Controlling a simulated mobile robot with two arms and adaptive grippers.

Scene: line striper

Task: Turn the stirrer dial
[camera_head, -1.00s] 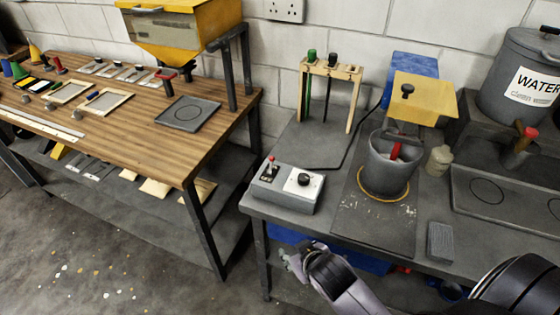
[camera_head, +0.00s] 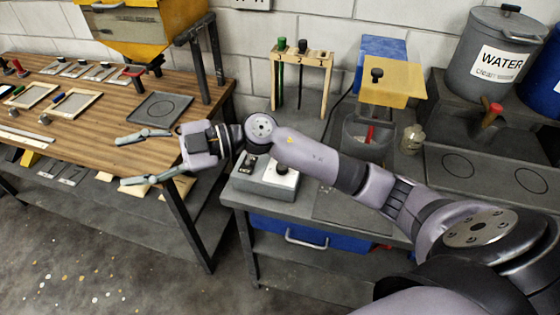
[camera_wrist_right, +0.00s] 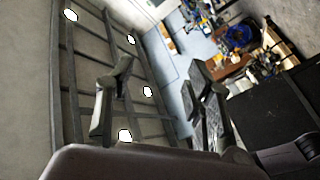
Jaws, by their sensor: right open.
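The stirrer dial (camera_head: 282,169) is a black knob on the white face of a small grey control box (camera_head: 262,182) at the front left of the grey bench. A black toggle (camera_head: 250,160) stands beside it. My right gripper (camera_head: 122,160) is open and empty, its fingers pointing left over the wooden table's right front edge, well left of the box. In the right wrist view my open fingers (camera_wrist_right: 160,100) frame only the room and ceiling lights. My left gripper is not visible.
The wooden table (camera_head: 105,115) holds frames and a dark tray (camera_head: 157,106). A wooden rack (camera_head: 303,57) with a green knob stands behind the box. A yellow plate (camera_head: 398,82), a jar (camera_head: 412,138) and the water container (camera_head: 497,55) are farther right.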

